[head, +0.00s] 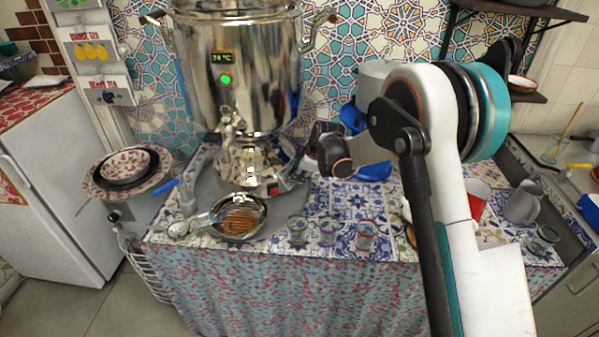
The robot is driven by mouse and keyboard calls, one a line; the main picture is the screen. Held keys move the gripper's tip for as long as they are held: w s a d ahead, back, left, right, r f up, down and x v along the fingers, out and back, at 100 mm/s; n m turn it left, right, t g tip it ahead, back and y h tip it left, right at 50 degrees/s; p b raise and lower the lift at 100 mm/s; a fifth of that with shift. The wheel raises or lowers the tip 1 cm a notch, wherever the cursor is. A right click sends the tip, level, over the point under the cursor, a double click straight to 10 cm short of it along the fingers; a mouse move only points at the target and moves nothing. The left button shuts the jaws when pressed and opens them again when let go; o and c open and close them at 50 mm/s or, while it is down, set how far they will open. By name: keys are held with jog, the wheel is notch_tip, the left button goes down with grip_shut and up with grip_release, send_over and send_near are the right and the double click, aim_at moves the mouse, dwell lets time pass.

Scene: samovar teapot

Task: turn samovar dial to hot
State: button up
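The large shiny metal samovar (258,95) stands on the tiled table at the centre-left. A small display (222,57) on its front reads 74 °C, and a round green light (226,79) is lit below it. Its tap (231,122) is at the front, above a shiny lower base (250,165). A small dark and red part (273,189) shows at the right of the base; I cannot tell whether it is the dial. My gripper (298,177) is beside the right of the base. My wrist partly hides it, and its fingers are too small and dark to read.
A pan-like strainer (238,218), several small glasses (328,232) and a red cup (478,198) stand on the table (378,203). Stacked plates and a bowl (125,165) are at the left. A white fridge (60,170) stands far left. Shelves (520,10) hang at upper right.

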jog(key=shift+c, duration=0.4)
jog(key=c, duration=0.7)
jog(key=shift+r+m, duration=0.1)
jog(key=shift+m, duration=0.2)
jog(key=m, duration=0.1)
jog(key=m+g+p, duration=0.1)
jog(key=m+g, duration=0.1)
jog(key=shift+w+d+m+y+p, duration=0.1)
jog(key=shift+w+m+y+p, duration=0.2)
jog(key=shift+m+p, duration=0.1)
jog(key=m+g, duration=0.1)
jog(key=m, duration=0.1)
jog(key=m+g+y, duration=0.1)
jog(key=m, duration=0.1)
jog(key=shift+w+d+m+y+p, duration=0.1)
jog(key=shift+m+y+p, duration=0.2)
jog(key=shift+m, duration=0.1)
jog(key=shift+g, duration=0.3)
